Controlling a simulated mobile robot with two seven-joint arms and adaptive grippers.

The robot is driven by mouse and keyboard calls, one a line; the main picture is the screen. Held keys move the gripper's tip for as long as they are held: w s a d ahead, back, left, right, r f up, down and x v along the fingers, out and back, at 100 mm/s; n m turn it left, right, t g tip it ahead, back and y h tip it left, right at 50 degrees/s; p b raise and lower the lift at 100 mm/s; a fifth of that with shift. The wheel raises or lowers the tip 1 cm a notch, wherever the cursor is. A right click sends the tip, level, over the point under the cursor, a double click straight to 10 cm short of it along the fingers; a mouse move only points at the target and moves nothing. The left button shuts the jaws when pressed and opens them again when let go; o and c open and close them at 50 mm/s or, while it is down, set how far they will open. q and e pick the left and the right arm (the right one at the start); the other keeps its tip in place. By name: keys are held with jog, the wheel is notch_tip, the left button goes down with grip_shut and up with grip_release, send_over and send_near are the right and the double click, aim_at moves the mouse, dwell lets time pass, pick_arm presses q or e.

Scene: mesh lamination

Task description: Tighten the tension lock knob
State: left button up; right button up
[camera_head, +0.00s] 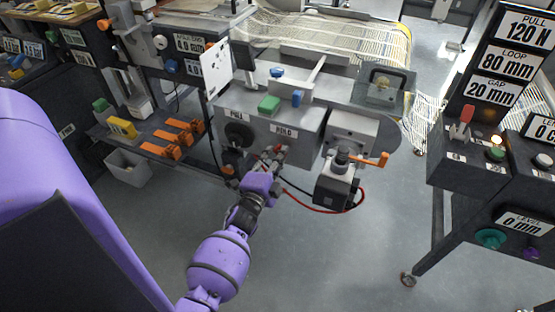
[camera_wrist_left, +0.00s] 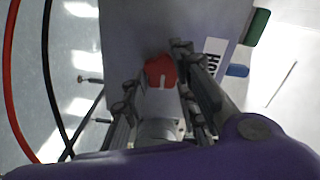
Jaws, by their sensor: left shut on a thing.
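A red knob (camera_wrist_left: 160,72) with a pale mark sits on the front face of the grey machine housing, beside the HOLD label. It shows between the fingers in the left wrist view. My left gripper (camera_head: 279,152) reaches up to the housing front (camera_head: 305,130) just below the HOLD label (camera_head: 284,131) and is shut on the knob. In the head view its fingers mostly hide the knob. In the wrist view the fingers (camera_wrist_left: 155,92) stand on both sides of it. My right gripper is not in view.
A black round knob (camera_head: 238,135) sits under the PULL label, left of my gripper. A motor unit with an orange handle (camera_head: 372,159) and red and black cables hang close on the right. A control console (camera_head: 480,150) stands further right. The grey floor in front is mostly clear.

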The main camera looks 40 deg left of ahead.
pick_arm(q)
jog(key=shift+s+d+f+m, duration=0.1)
jog(key=shift+d+f+m, duration=0.25)
jog(key=shift+f, duration=0.2)
jog(key=o, duration=1)
jog(key=shift+a, duration=0.1)
jog(key=shift+r, duration=0.25)
jog(key=v, duration=1.1)
jog(key=shift+s, duration=0.4)
